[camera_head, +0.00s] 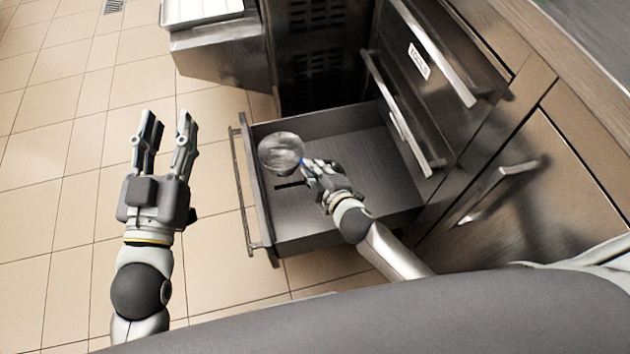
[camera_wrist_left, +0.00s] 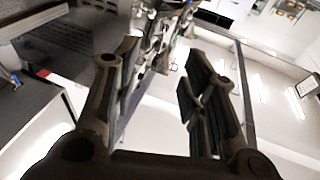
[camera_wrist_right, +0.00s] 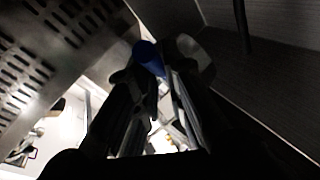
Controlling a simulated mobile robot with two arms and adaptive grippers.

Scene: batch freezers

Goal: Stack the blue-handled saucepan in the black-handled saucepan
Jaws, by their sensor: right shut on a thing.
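The blue-handled saucepan (camera_head: 281,150) is a round metal pan over the left part of the open drawer. My right gripper (camera_head: 310,168) is shut on its blue handle, which also shows in the right wrist view (camera_wrist_right: 147,55). A short black handle (camera_head: 291,184) shows just below the pan, inside the drawer. The body of the black-handled saucepan is not clearly distinguishable; it may be hidden under the held pan. I cannot tell whether the pans touch. My left gripper (camera_head: 167,122) is open and empty over the floor, left of the drawer.
The open metal drawer (camera_head: 325,232) has bare floor to the right of the pan. Shut drawers with bar handles (camera_head: 400,118) rise to the right. A steel unit (camera_head: 220,60) stands behind. The tiled floor at left is clear.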

